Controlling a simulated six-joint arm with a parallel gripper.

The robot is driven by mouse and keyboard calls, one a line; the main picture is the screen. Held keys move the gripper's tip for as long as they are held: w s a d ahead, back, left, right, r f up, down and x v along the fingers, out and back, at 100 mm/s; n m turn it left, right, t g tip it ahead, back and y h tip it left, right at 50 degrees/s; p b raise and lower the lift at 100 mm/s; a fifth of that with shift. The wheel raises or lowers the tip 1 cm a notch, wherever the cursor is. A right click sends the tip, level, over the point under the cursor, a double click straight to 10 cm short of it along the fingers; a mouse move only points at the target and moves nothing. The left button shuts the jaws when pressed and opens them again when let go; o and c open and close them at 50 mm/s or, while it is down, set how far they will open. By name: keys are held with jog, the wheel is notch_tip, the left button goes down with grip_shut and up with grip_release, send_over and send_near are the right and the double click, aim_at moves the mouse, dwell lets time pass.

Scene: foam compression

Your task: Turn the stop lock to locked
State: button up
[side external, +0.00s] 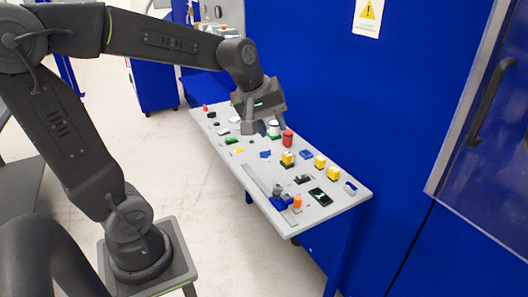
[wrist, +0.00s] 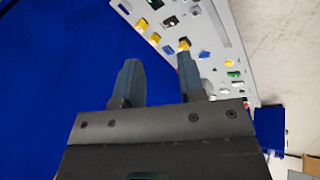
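The grey control panel (side external: 228,160) carries several small controls, and I cannot tell which of them is the stop lock. A red cylinder (side external: 288,138) and a white cylinder (side external: 273,128) on a green base stand near its back edge. My gripper (side external: 261,127) is over the far half of the panel, left of the white cylinder. In the wrist view my gripper (wrist: 159,75) has its two fingers apart with nothing between them. A yellow control (wrist: 184,45) shows just beyond the right fingertip. My gripper hides part of the panel.
Several yellow blocks (side external: 320,162), a blue control (side external: 282,202) and an orange one (side external: 297,202) stand on the near half. A blue cabinet wall (side external: 330,80) rises close behind the panel. The pale floor (side external: 190,200) in front is clear.

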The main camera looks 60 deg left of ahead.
jog(key=w+a+f+n, duration=0.3)
jog(key=w+a+n, duration=0.3)
jog(key=a+n, duration=0.15)
jog(key=n, duration=1.6)
send_over(265, 154)
jog(key=s, duration=0.5)
notch_tip(265, 154, down, 15)
jog(key=x, duration=1.2)
jog(key=shift+a+f, duration=0.25)
jog(key=shift+f, duration=0.1)
jog(key=shift+c, duration=0.4)
grip_shut()
